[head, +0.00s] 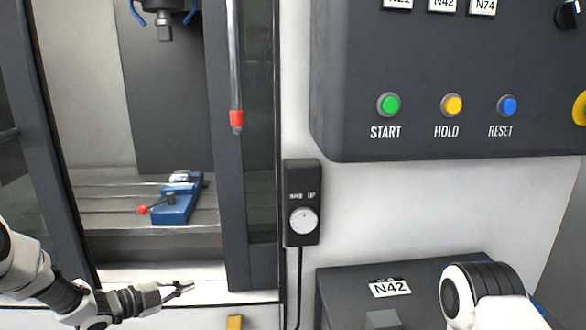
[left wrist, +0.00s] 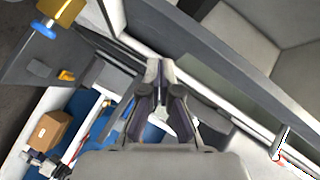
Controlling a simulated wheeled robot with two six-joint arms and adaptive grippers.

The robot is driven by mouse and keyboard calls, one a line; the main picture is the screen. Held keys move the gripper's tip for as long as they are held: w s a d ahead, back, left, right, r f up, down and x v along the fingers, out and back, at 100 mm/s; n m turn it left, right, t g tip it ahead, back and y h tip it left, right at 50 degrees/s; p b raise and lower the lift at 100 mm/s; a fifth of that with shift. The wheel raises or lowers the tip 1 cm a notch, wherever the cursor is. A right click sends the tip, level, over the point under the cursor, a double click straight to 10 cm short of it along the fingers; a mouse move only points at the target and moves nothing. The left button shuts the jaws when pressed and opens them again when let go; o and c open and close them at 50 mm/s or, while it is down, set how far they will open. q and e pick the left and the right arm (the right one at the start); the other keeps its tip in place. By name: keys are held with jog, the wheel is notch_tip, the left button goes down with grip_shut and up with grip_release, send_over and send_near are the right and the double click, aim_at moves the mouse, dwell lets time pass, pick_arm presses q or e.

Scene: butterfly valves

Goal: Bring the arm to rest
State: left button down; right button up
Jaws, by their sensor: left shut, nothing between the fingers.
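My left gripper (head: 180,288) is at the lower left of the head view, in front of the machine's open doorway. Its fingers are shut and hold nothing. They also show in the left wrist view (left wrist: 160,75), close together at the tips. My left arm comes in from the left edge. A white and black link of my right arm (head: 485,292) shows at the lower right of the head view. My right gripper is out of view.
A machine doorway holds a blue vise (head: 178,204) with a red-tipped handle. A control panel (head: 440,60) is at upper right, above a dark box labelled N42 (head: 350,283). The left wrist view shows a cardboard box (left wrist: 48,130) and a yellow fitting with a blue part (left wrist: 44,29).

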pick_arm(q)
jog(key=s+d+f+n+g+y, duration=0.25)
jog(key=s+d+f+n, duration=0.2)
jog(key=s+f, duration=0.6)
jog(key=s+d+f+n+g+y, duration=0.25)
jog(key=s+f+n, duration=0.25)
jog(key=s+f, duration=0.5)
jog(key=s+a+f+n+g+y, duration=0.2)
jog(key=s+n, duration=0.4)
jog(key=s, duration=0.5)
jog(key=s+a+f+n+g+y, duration=0.2)
jog(key=s+n, duration=0.4)
jog(key=s, duration=0.5)
jog(key=shift+s+a+f+g+y+p, duration=0.25)
jog(key=shift+a+g+y+p, duration=0.25)
jog(key=shift+a+g, duration=0.55)
